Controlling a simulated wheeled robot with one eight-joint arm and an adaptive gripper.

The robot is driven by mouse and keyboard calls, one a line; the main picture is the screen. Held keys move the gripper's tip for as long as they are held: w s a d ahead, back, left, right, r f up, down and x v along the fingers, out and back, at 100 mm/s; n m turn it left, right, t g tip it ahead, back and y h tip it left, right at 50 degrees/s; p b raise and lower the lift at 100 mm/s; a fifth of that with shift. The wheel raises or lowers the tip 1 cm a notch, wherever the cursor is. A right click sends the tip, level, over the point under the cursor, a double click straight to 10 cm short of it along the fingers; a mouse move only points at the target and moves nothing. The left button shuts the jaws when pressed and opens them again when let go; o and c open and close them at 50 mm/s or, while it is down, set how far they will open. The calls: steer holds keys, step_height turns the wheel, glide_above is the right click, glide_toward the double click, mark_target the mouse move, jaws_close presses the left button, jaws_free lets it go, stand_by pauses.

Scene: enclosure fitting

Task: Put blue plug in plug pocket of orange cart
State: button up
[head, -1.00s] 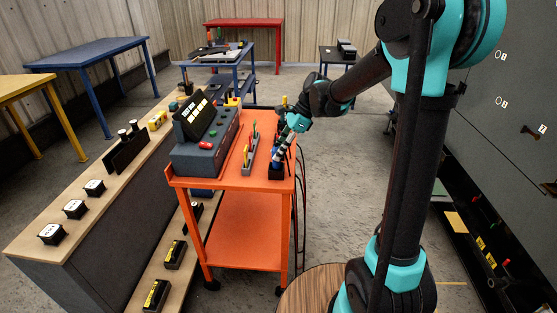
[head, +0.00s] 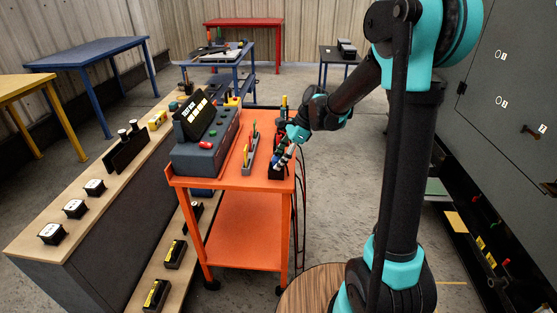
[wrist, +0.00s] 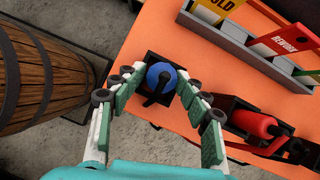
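The blue plug (wrist: 167,70) is seen from above in the wrist view as a round blue head with a dark bar across it. It sits in or over the black square plug pocket (wrist: 150,57) on the orange cart (wrist: 120,58); how deep it sits cannot be told. In the head view my gripper (head: 281,160) is over the right edge of the orange cart (head: 235,183), partly hiding the plug.
A red cylinder (wrist: 252,122) lies in a black holder beside the pocket. A grey rack (wrist: 245,50) with yellow and red cards is close by. A control console (head: 205,150) fills the cart's left side. A wooden barrel (wrist: 40,80) stands off the cart's edge.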

steer(key=shift+r, duration=0.15)
steer(key=v, duration=1.1)
steer(key=s+d+f+n+t+h, duration=0.2)
steer(key=s+d+f+n+h, duration=0.1)
steer(key=s+d+f+n, duration=0.4)
steer(key=s+d+f+n+t+h, duration=0.2)
steer(key=s+d+f+n, duration=0.6)
steer(key=s, duration=0.5)
steer(key=d+t, duration=0.1)
steer(key=d, duration=0.1)
steer(key=shift+s+d+f+t+h, duration=0.3)
steer(key=shift+s+d+f+h, duration=0.05)
steer(key=shift+h, duration=0.05)
